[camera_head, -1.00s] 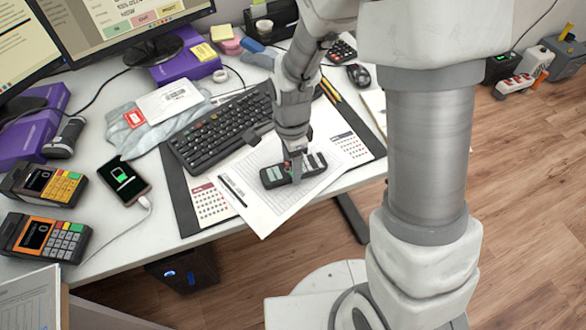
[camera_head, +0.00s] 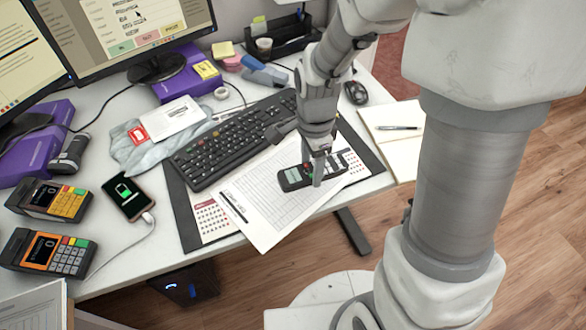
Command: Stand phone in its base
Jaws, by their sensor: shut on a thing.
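The phone, a dark cordless handset with small keys (camera_head: 292,178), is over the printed sheet in the middle of the desk. My gripper (camera_head: 314,173) points down and is shut on the handset, its fingers crossing the middle of it. The handset is roughly level, with its ends showing on both sides of the fingers. I cannot tell how far it is above the paper. I cannot make out the phone's base with certainty in this view; my arm hides part of the desk's far right.
A keyboard (camera_head: 232,137) lies left of my gripper, a mouse (camera_head: 356,93) and open notebook (camera_head: 398,146) to the right. A charging smartphone (camera_head: 128,199) and two card terminals (camera_head: 52,199) (camera_head: 48,252) stand at left. A black organizer (camera_head: 290,37) is at the back.

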